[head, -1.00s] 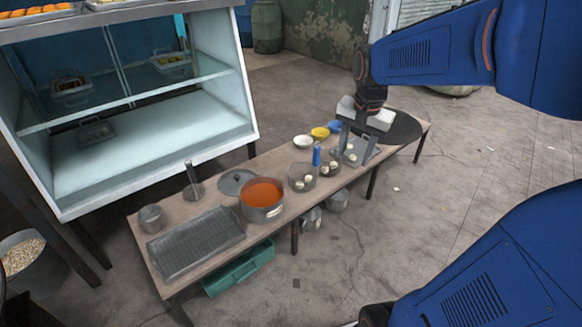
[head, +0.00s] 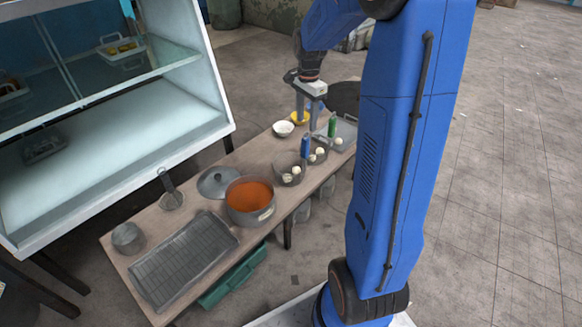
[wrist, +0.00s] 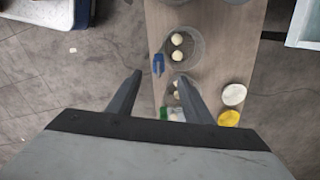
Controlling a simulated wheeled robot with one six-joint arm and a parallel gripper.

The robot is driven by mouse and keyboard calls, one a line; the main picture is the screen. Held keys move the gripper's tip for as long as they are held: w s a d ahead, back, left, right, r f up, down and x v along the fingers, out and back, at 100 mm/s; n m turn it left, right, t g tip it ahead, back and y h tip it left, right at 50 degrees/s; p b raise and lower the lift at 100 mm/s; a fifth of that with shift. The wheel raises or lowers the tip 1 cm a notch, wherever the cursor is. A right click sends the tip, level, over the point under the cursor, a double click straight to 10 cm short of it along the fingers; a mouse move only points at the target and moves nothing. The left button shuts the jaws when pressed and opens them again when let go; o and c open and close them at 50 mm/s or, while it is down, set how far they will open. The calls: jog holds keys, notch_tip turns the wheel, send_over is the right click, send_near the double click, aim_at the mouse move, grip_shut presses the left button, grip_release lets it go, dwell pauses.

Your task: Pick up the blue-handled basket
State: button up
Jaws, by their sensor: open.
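The blue-handled basket (head: 279,176) is a round, dark wire basket holding white balls, on the wooden table right of the soup pot. Its blue handle (head: 305,146) stands up at its right side. In the wrist view the basket (wrist: 197,43) is at top centre, with its handle (wrist: 158,65) at its left edge. My gripper (head: 307,112) is open and empty above the table, farther along than this basket. In the wrist view my gripper (wrist: 158,76) has its fingertips apart, just below the blue handle in the picture. I cannot tell its exact height.
A green-handled basket (head: 332,125) stands close by, partly behind the fingers in the wrist view. A white bowl (head: 283,128) and yellow bowl (head: 300,118) are near. The pot of orange soup (head: 250,196), a lid (head: 217,182) and a wire rack (head: 183,258) fill the table's near part.

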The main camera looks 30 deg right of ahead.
aim_at(305, 150)
notch_tip(305, 150, down, 9)
jog(key=shift+s+a+f, duration=0.1)
jog(key=shift+f, duration=1.2)
jog(key=shift+s+a+f, duration=0.1)
jog(key=shift+f, duration=1.15)
jog(key=shift+c, duration=0.7)
grip_shut()
